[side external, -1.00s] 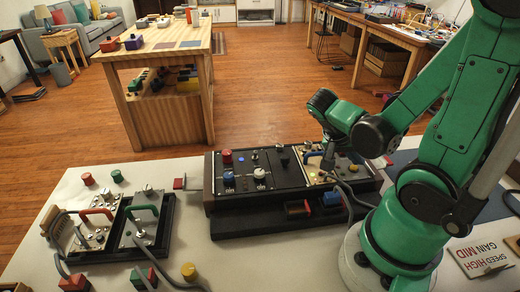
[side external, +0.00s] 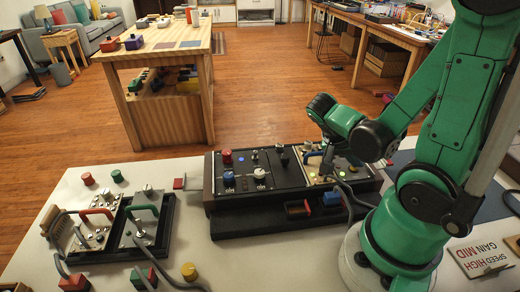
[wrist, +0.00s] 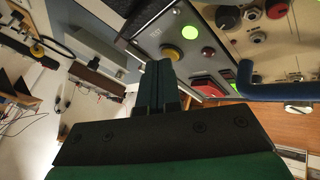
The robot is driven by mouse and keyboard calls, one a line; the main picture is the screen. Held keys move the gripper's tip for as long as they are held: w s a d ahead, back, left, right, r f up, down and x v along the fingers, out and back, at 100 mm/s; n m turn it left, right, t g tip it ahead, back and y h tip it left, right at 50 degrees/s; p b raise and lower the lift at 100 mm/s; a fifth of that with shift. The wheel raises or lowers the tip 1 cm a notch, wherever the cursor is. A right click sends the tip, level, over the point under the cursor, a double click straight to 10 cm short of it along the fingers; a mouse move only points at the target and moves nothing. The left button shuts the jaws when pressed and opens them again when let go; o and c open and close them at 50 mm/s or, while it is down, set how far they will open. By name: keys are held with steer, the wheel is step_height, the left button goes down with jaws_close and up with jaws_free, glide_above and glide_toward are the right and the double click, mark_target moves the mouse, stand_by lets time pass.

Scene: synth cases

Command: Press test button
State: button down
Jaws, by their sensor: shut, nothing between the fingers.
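In the wrist view, a round yellow button (wrist: 172,53) sits on a grey panel strip, near small lettering that looks like TEST. My gripper (wrist: 158,66) is shut and empty. Its fingertips appear just below and left of the yellow button and overlap the button's lower edge in the picture. I cannot tell whether they touch it. A lit green lamp (wrist: 191,33) is beside the button. In the side view my gripper is over the right end of the black console (side external: 240,203), and the button is not clear there.
A blue handle (wrist: 285,89) and a red button (wrist: 208,89) are close to the right of my fingers in the wrist view. A left module with red and green handles (side external: 145,211) stands on the white table. Grey cables run beside the console.

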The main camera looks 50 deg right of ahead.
mark_target(352, 169)
steer(key=shift+r, duration=0.8)
steer(key=shift+r, duration=2.5)
steer(key=w+a+r+n+t+y, duration=0.1)
steer(key=w+a+n+t+y, duration=0.4)
steer(key=w+a+n+t, duration=0.6)
steer(key=w+a+n, duration=0.2)
steer(key=a+n, duration=0.1)
steer(key=n, duration=0.1)
steer(key=shift+w+a+r+n+y, duration=0.3)
steer(key=shift+w+a+n+y, duration=0.05)
steer(key=shift+n+y, duration=0.05)
